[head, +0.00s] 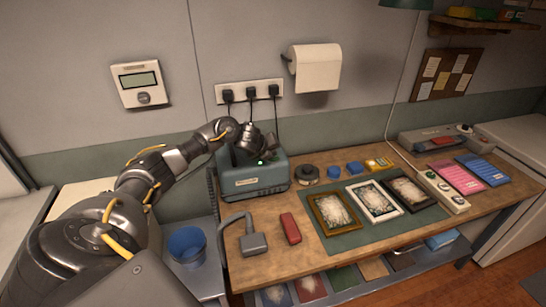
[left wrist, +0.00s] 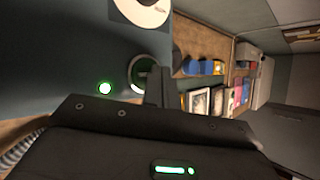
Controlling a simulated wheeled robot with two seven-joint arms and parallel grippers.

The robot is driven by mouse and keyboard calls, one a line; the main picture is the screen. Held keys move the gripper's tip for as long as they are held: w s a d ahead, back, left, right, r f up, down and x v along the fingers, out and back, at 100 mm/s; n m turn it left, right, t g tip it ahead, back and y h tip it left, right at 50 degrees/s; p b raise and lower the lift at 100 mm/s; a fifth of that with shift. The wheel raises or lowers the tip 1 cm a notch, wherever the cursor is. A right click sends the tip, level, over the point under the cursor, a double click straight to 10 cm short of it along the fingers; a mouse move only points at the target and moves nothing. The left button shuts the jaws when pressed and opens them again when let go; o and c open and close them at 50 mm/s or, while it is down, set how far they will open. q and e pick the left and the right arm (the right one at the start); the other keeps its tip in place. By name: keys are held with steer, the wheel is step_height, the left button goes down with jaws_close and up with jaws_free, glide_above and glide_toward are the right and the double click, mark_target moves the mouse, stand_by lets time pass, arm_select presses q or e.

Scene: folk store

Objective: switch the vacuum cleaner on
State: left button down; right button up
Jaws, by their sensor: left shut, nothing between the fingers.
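The vacuum cleaner (head: 262,182) is a teal box with a pale label on its front, standing at the left end of the wooden workbench. Its teal top also fills the upper left of the left wrist view (left wrist: 60,60). A small round light (left wrist: 105,88) on it glows green. Beside the light is a round dial with a green rim (left wrist: 137,72). My left gripper (head: 268,145) is shut and empty, low over the top of the vacuum cleaner. Its fingertips (left wrist: 154,82) are at the dial; I cannot tell whether they touch it. My right gripper is not in view.
A grey nozzle on a hose (head: 253,244) and a red block (head: 290,229) lie in front. Picture frames (head: 374,202) lie on a green mat to the right. A socket strip (head: 249,92) with black plugs is on the wall behind. A blue bucket (head: 187,244) stands left.

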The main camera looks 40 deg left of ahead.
mark_target(272, 159)
arm_select(q)
steer(key=shift+r, duration=0.1)
step_height(272, 159, up, 6)
steer(key=p, duration=0.5)
stand_by(0.4)
